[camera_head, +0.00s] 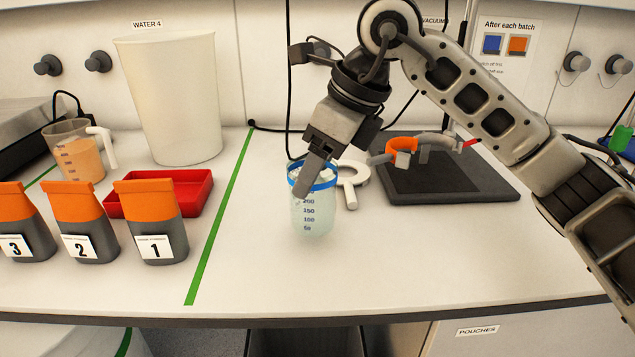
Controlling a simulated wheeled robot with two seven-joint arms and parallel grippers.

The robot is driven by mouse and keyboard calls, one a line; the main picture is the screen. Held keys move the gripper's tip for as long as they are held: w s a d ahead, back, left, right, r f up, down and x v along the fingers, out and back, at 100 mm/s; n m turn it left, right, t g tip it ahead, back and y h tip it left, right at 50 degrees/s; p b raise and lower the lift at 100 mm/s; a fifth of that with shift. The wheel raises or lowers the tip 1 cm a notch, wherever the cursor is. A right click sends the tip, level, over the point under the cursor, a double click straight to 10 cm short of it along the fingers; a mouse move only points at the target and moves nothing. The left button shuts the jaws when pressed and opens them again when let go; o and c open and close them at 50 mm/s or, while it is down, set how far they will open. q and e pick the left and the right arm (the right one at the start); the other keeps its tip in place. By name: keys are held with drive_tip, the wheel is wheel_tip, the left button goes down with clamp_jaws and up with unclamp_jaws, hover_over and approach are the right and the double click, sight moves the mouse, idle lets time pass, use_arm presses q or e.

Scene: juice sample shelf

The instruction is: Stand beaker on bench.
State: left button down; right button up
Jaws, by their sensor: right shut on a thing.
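A clear beaker (313,218) with a blue rim and dark volume marks is in the middle of the head view, over the white bench (400,255). It looks upright. My right gripper (308,188) reaches down from above and is shut on the beaker at its rim. A finger covers part of the rim and upper wall. I cannot tell whether the beaker's base touches the bench. My left gripper is not in view.
A white ring-shaped tool (349,185) lies just behind the beaker. A dark board (450,182) with an orange clamp (401,146) is to the right. Numbered pouches (153,222), a red tray (200,203) and a jug (80,155) stand left of the green line (222,210). The front middle bench is clear.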

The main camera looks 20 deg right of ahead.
drive_tip(key=shift+f, duration=1.5)
drive_tip(key=shift+f+b, duration=0.15)
drive_tip(key=shift+b, duration=0.15)
drive_tip(key=o, duration=1.5)
drive_tip(key=shift+r, duration=0.3)
drive_tip(key=p+v, duration=0.1)
drive_tip(key=v, duration=1)
drive_tip(key=shift+s+d+r, duration=0.1)
drive_tip(key=shift+d+r, duration=0.1)
drive_tip(key=shift+r, duration=0.15)
